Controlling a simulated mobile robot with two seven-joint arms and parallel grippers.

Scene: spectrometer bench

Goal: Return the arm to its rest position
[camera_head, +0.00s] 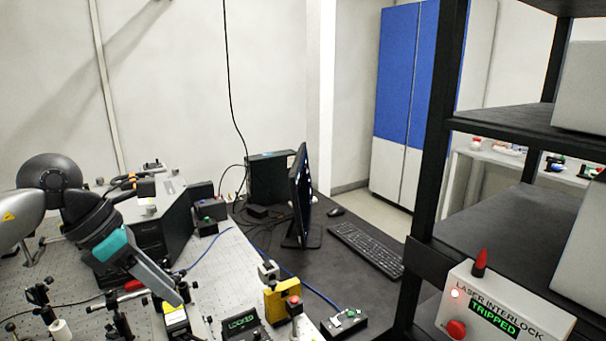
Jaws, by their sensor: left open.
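My left arm comes in from the left edge, over the optical bench (225,262). It has a grey, rounded elbow, a black wrist and a teal band. Its left gripper (176,298) points down and to the right, over small black-and-yellow bench parts near the bottom of the view. It is open, and I see nothing held in it. The fingertips are small and partly merge with the parts behind them, so I cannot tell whether they touch anything. My right gripper is not in view.
A laser interlock box (505,305) reading TRIPPED sits at lower right, by a black shelf rack (440,150). A monitor (299,195) and keyboard (366,250) stand on the dark desk.

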